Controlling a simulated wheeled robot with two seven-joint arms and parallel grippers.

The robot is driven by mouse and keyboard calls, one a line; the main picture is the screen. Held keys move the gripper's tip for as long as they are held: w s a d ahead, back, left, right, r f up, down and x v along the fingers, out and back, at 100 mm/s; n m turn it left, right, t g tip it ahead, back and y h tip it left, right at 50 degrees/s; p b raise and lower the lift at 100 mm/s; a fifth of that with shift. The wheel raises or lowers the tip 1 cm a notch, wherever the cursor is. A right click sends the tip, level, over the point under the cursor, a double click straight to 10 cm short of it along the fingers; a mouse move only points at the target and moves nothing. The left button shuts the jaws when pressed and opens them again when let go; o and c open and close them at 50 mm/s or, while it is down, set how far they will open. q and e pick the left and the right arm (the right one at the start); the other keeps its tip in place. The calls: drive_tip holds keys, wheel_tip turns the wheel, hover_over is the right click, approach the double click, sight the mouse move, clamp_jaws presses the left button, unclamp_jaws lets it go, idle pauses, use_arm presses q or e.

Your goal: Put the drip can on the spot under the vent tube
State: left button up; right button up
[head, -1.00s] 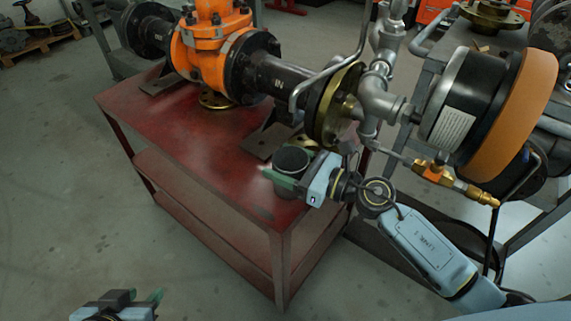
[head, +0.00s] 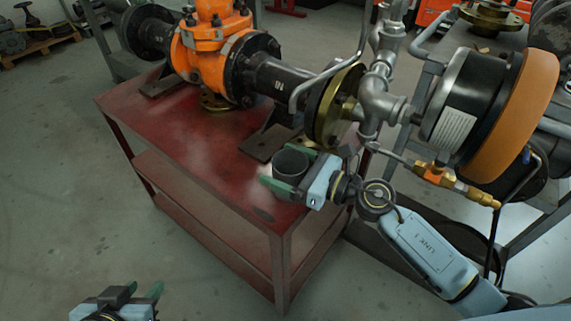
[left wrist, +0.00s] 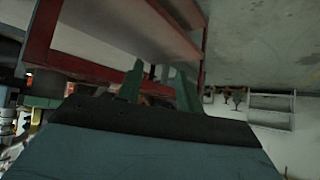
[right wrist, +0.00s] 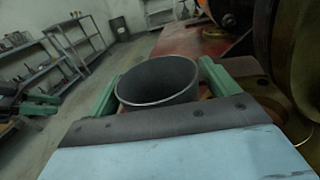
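The drip can is a dark, open-topped cylinder (head: 291,163) at the near right end of the red table. My right gripper (head: 284,168) has one green finger on each side of it. A thin grey bent tube (head: 318,78), perhaps the vent tube, curves down beside the black pipe. My left gripper (head: 143,294) is open and empty, low at left.
The red table (head: 190,150) carries an orange valve (head: 205,50) with black flanged pipes and a dark support foot (head: 268,143) just behind the can. Grey pipework (head: 378,95) and a brass fitting (head: 470,190) stand close on the right. The table's front left is clear.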

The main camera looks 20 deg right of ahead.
drive_tip(key=shift+r, duration=0.15)
drive_tip(key=shift+s+d, duration=0.2)
drive_tip(key=shift+d, duration=0.05)
drive_tip(key=s+d+r+m+t+h, duration=0.1)
drive_tip(key=s+d+m+t+h, duration=0.4)
drive_tip(key=m, duration=1)
drive_tip(key=s+d+r+m+h, duration=0.15)
drive_tip(key=d+m+h, duration=0.55)
drive_tip(key=m, duration=0.7)
use_arm(q)
drive_tip(key=shift+w+d+r, duration=0.15)
drive_tip(key=shift+w+r, duration=0.15)
use_arm(e)
drive_tip(key=s+a+f+m+g, duration=0.6)
drive_tip(key=s+f+m+g, duration=0.1)
drive_tip(key=m, duration=0.6)
drive_tip(key=s+f, duration=0.1)
drive_tip(key=s, duration=0.1)
drive_tip(key=shift+s+f+m+g+y, duration=0.2)
drive_tip(key=shift+s+m+g+y, duration=0.1)
drive_tip(key=shift+m, duration=0.1)
drive_tip(key=shift+d, duration=0.1)
